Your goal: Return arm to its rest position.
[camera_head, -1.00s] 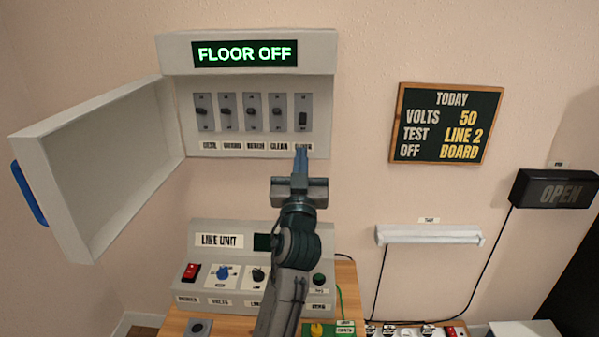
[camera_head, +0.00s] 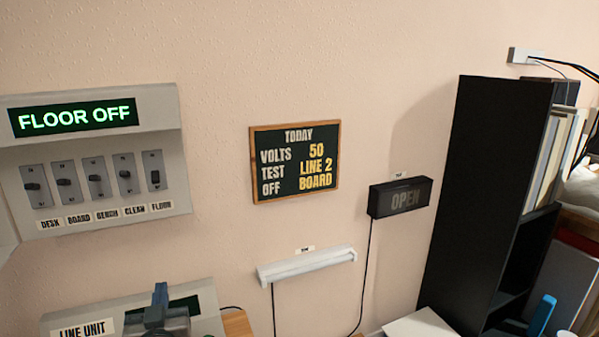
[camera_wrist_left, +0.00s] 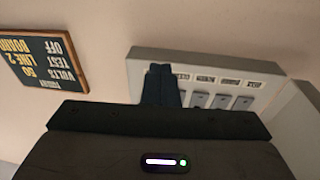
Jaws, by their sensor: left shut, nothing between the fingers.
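My left gripper (camera_head: 160,298) shows at the bottom left of the head view, in front of the line unit (camera_head: 85,328). Its fingers are together and hold nothing. In the left wrist view the shut fingers (camera_wrist_left: 161,84) point toward the lower edge of the switch panel (camera_wrist_left: 215,68), which appears upside down. The switch panel (camera_head: 182,150) in the head view has a green "FLOOR OFF" display (camera_head: 73,117) above several switches. The FLOOR switch (camera_head: 154,172) has its dark lever low. The gripper is below the panel and apart from it. My right gripper is not in view.
A chalkboard (camera_head: 295,161) hangs on the wall, with an unlit OPEN sign (camera_head: 400,197) to its right. A white lamp bar (camera_head: 306,264) is below. A black shelf (camera_head: 480,170) stands at right, and a blue object (camera_head: 541,315) is at bottom right. The wall between is clear.

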